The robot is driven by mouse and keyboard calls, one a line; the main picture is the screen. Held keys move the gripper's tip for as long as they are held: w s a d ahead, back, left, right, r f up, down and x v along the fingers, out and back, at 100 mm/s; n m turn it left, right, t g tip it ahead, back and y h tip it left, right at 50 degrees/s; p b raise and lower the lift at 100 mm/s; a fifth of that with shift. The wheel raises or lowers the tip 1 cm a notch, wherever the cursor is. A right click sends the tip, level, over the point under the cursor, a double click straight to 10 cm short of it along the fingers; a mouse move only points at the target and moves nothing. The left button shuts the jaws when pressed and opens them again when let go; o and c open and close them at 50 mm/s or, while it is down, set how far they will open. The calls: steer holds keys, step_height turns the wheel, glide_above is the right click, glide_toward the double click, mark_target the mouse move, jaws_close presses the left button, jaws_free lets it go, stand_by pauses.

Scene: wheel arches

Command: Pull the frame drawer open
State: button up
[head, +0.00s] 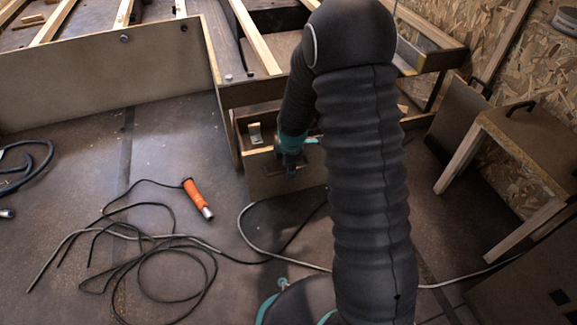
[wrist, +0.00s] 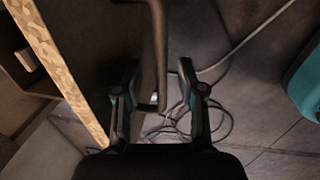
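The frame drawer (head: 258,183) stands partly out from under the wooden frame in the head view; its open top shows a small light block (head: 255,134) inside. In the wrist view the drawer front (wrist: 95,45) is dark, with a pale wooden top edge (wrist: 62,75) at the left. A dark bar handle (wrist: 158,50) runs between the fingers of my gripper (wrist: 157,78). The fingers are apart, with gaps visible on both sides of the handle. In the head view my gripper (head: 290,168) is at the drawer front, and my arm hides part of the drawer.
An orange-handled tool (head: 197,196) and looped black cable (head: 170,270) lie on the floor to the left. A wooden stand (head: 530,140) is at the right. Grey cable crosses the floor in front of the drawer. The floor at left is partly clear.

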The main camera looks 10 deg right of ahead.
step_height(320, 180, up, 12)
steer(key=s, duration=0.2)
steer(key=shift+d, duration=0.15)
stand_by(0.4)
steer(key=shift+s+f, duration=0.1)
steer(key=shift+f, duration=0.05)
